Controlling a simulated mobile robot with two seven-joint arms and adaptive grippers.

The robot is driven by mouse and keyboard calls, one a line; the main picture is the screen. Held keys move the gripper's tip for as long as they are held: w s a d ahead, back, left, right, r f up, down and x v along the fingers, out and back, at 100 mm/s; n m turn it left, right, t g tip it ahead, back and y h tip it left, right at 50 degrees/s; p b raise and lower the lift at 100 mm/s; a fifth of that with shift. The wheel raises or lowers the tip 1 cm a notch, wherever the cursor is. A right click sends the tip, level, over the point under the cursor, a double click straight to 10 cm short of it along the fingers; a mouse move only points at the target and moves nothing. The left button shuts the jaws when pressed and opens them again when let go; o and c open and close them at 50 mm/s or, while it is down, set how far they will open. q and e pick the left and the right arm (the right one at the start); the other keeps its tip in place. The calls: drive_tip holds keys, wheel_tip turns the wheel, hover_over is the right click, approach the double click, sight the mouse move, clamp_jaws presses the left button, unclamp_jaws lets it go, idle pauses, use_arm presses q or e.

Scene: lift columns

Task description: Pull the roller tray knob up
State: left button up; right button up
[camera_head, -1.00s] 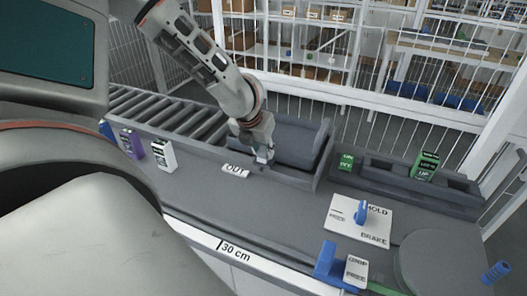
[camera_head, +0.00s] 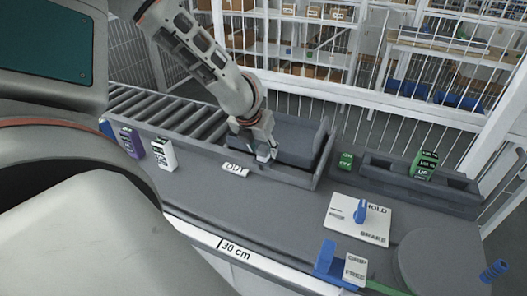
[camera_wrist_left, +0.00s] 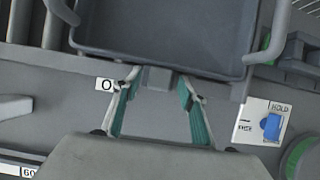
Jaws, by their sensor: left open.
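The roller tray (camera_head: 300,143) is a dark grey open bin at the end of the roller conveyor. It also fills the top of the left wrist view (camera_wrist_left: 165,45). A small grey block (camera_wrist_left: 157,79) at the tray's near wall looks like the knob; it sits between and just beyond my fingertips in the left wrist view. My left gripper (camera_head: 264,155) is open at the tray's near side, with its teal-padded fingers (camera_wrist_left: 158,90) apart. I cannot tell whether they touch the block. In the head view the gripper hides the knob. My right gripper is not in view.
A white OUT label (camera_head: 235,170) lies left of the gripper. To the right are a HOLD/BRAKE plate (camera_head: 345,226) with a blue lever (camera_head: 360,211), a blue bracket (camera_head: 326,262), a round grey disc (camera_head: 440,262) and green labelled blocks (camera_head: 425,163). Purple (camera_head: 131,142) and white (camera_head: 163,153) boxes stand left.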

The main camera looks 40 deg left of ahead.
use_arm(q)
drive_tip(key=p+v, duration=0.2)
drive_tip(key=v, duration=0.1)
drive_tip(key=shift+r, duration=0.25)
approach(263, 149)
drive_tip(key=shift+p, duration=0.45)
idle(0.3)
drive_tip(key=shift+f, duration=0.1)
